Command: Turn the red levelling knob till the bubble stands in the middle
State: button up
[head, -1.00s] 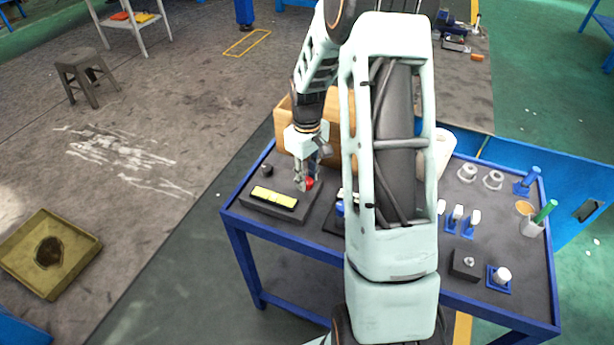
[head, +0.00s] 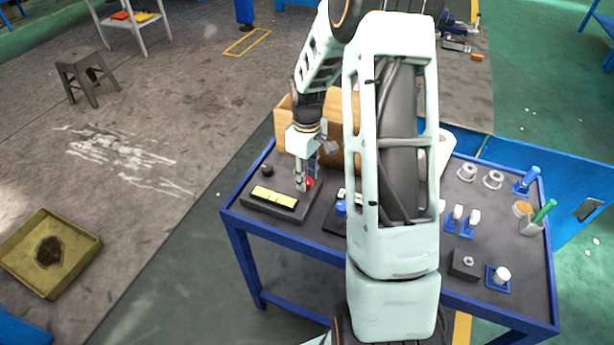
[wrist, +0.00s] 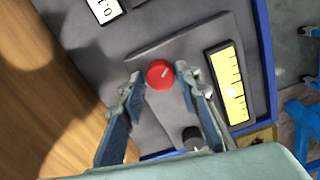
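The red levelling knob (wrist: 160,74) is round, with a pale mark on its top, and sits on a dark grey base plate (wrist: 190,48). My gripper (wrist: 158,77) points down at it, with one open finger on each side; a small gap seems to show, but I cannot tell about contact. The knob (head: 310,182) shows partly behind my gripper (head: 303,182) in the head view. The yellow level vial (wrist: 231,85) has black tick marks and lies right of the knob. It also shows in the head view (head: 275,197). I cannot make out the bubble's place surely.
A wooden box (head: 341,108) stands behind my gripper. Blue-based parts (head: 457,216), grey rings (head: 467,172) and a green-handled tool (head: 544,211) stand on the right of the blue-edged table (head: 290,250).

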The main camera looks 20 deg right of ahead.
jog(key=shift+o, duration=0.9)
notch_tip(320, 180, up, 12)
